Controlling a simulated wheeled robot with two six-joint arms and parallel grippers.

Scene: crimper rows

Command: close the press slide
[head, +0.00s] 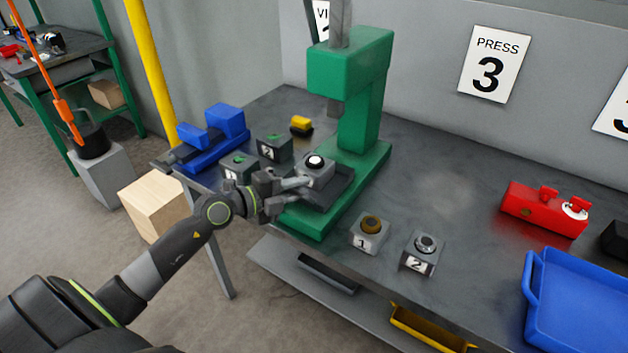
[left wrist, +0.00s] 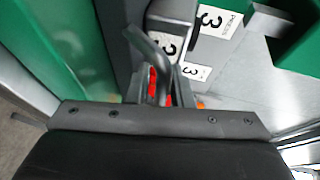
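The green press (head: 352,75) stands on the grey bench. Its dark slide (head: 328,192) lies on the green base, under and in front of the press head, and sticks out towards my arm. A grey block with a white-topped round part (head: 315,163) sits on the slide. My left gripper (head: 305,190) is at the slide's near left end. In the left wrist view, a bent grey bar (left wrist: 148,52) runs down between red finger pads (left wrist: 153,82). I cannot tell whether the fingers are closed on it. My right gripper is not in view.
Dark blocks (head: 273,148), a yellow-topped piece (head: 301,125) and a blue device (head: 213,135) stand left of the press. Grey blocks marked 1 (head: 369,234) and 2 (head: 422,252) stand right of its base. A red holder (head: 545,208) and blue tray (head: 580,300) are further right.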

